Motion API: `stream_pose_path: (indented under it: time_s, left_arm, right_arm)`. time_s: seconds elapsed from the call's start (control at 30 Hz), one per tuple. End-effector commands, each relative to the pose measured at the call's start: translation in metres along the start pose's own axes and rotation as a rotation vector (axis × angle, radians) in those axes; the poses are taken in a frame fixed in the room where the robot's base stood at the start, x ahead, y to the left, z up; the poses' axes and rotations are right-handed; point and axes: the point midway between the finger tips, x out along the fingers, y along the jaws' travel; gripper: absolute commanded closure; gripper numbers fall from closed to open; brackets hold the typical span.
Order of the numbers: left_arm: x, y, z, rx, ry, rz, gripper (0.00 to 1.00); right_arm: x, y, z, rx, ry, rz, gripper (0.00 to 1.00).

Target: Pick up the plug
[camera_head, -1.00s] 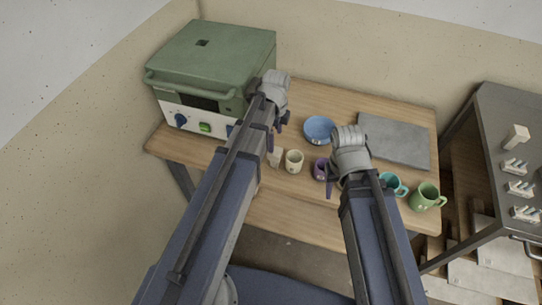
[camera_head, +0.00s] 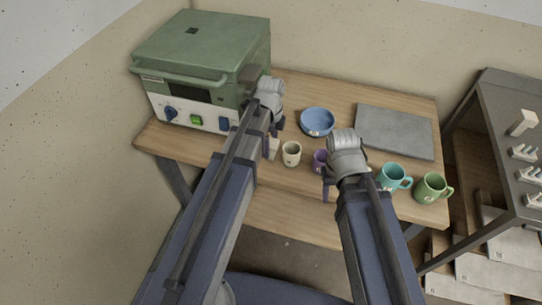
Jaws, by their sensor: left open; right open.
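No thing is clearly recognisable as the plug. A small cream block (camera_head: 274,149) stands on the wooden table, partly hidden by my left gripper (camera_head: 276,128); I cannot tell whether it is the plug. Another pale, upright piece (camera_head: 522,122) stands on the dark cart at the right. My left gripper is open, above the table just behind the small cream block in the picture. Neither gripper visibly holds anything.
The wooden table (camera_head: 345,95) carries a green kiln (camera_head: 205,52), cream cup (camera_head: 291,153), blue bowl (camera_head: 317,121), grey slab (camera_head: 395,132), teal mug (camera_head: 392,177) and green mug (camera_head: 432,187). The dark cart (camera_head: 490,105) holds several white pronged pieces (camera_head: 524,153).

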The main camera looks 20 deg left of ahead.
Motion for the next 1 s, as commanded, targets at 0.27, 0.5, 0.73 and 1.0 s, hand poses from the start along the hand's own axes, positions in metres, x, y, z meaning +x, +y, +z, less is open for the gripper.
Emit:
stream_pose_path:
  time_s: [0.27,0.5,0.73,1.0]
  left_arm:
    - [0.0076,-0.0002,0.0000,0.000,0.000,0.000,0.05]
    - [0.0076,-0.0002,0.0000,0.000,0.000,0.000,0.26]
    - [0.0076,-0.0002,0.0000,0.000,0.000,0.000,0.52]
    - [0.0077,-0.0001,0.0000,0.000,0.000,0.000,0.83]
  right_arm:
    - [0.0076,-0.0007,-0.0005,0.000,0.000,0.000,0.50]
    - [0.0076,-0.0007,-0.0004,0.000,0.000,0.000,0.50]
    - [0.0076,-0.0007,-0.0005,0.000,0.000,0.000,0.50]
    - [0.0076,-0.0007,-0.0005,0.000,0.000,0.000,0.50]
